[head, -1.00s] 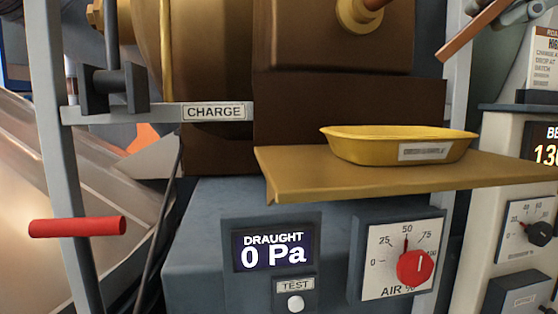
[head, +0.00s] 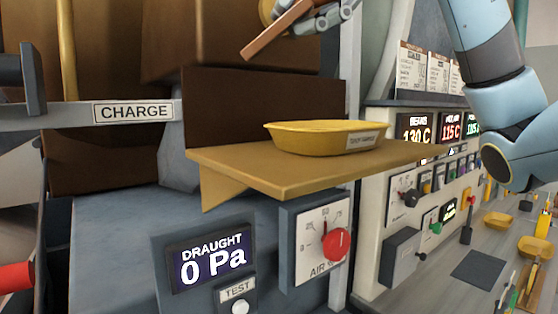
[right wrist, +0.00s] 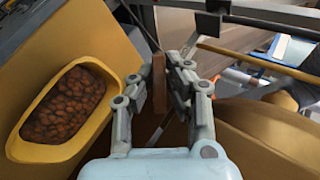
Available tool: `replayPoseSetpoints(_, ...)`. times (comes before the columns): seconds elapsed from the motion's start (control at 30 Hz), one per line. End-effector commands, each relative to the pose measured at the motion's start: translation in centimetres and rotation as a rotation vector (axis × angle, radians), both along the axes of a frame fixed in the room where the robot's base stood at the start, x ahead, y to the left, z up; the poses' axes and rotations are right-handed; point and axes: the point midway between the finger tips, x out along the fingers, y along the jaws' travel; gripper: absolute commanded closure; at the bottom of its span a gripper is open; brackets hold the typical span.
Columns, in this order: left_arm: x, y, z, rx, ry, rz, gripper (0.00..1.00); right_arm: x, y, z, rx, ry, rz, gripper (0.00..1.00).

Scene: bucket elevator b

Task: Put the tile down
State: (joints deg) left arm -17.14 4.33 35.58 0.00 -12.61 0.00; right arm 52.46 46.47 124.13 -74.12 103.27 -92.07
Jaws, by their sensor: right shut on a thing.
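The tile (head: 274,36) is a flat reddish-brown piece, held tilted near the top of the head view. My right gripper (head: 302,22) is shut on it, above a yellow shelf. In the right wrist view the tile (right wrist: 160,84) shows edge-on between the fingers of my right gripper (right wrist: 166,80). The tile is in the air and apart from the shelf. My left gripper is in neither view.
A yellow tray (head: 325,139) stands on the yellow shelf (head: 230,167); the wrist view shows brown lumps (right wrist: 66,105) in it. The shelf's left end is bare. A draught panel (head: 212,259) is below. A bench with a dark mat (head: 478,270) lies right.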

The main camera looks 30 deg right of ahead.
Motion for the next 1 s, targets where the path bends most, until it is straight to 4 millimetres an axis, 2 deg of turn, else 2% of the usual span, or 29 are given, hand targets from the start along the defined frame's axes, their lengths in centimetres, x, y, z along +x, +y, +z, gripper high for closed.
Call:
replayPoseSetpoints(0.17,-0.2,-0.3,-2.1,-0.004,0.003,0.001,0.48,0.0,0.0,-2.4,0.001,0.001,0.000,1.00)
replayPoseSetpoints(0.5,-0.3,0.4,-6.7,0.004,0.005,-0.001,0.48,0.0,0.0,-7.9,0.000,0.001,-0.001,1.00)
replayPoseSetpoints(0.6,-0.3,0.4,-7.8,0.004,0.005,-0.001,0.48,0.0,0.0,-9.0,0.000,0.001,0.001,1.00)
replayPoseSetpoints(0.97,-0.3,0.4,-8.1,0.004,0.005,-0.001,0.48,0.0,0.0,-9.3,0.001,0.000,0.000,1.00)
replayPoseSetpoints(1.0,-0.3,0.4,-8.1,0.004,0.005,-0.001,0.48,0.0,0.0,-9.3,0.000,0.000,0.000,0.87)
